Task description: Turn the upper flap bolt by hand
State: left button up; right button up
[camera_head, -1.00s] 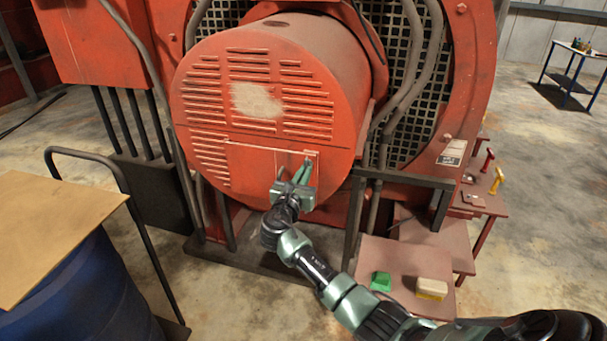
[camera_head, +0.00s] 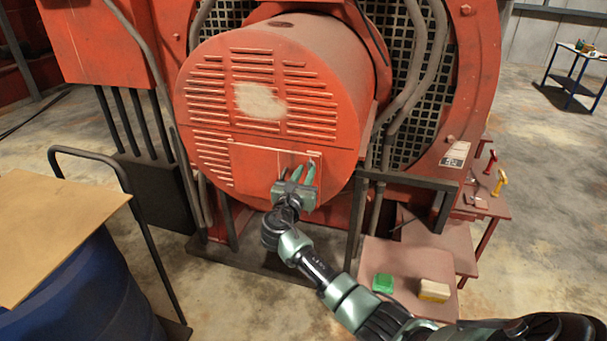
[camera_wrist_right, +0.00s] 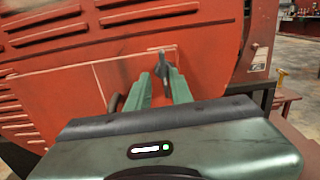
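The flap (camera_head: 255,165) is a red panel outlined low on the face of the big red drum; it also shows in the right wrist view (camera_wrist_right: 70,95). The upper flap bolt (camera_wrist_right: 163,65) is a small dark grip at the flap's upper right. It lies just ahead of and between the fingertips of my right gripper (camera_wrist_right: 158,75); contact cannot be told. In the head view my right gripper (camera_head: 301,166) points at the flap with its green fingers apart. A dark rounded part (camera_wrist_right: 115,102), perhaps another bolt, is partly hidden by the left finger. My left gripper is out of view.
A dark metal frame (camera_head: 405,178) stands right of the drum. A low red table (camera_head: 405,262) holds a green block (camera_head: 382,282) and a yellow-white block (camera_head: 434,290). A blue barrel (camera_head: 85,295) with a board (camera_head: 55,230) on top stands at left.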

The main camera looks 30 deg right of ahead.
jog(key=shift+d+r, duration=0.45)
jog(key=shift+r, duration=0.05)
jog(key=f+b+v, duration=0.1)
jog(key=b+v, duration=0.1)
jog(key=v, duration=0.6)
jog(key=shift+a, duration=0.4)
jog(key=shift+d, duration=0.1)
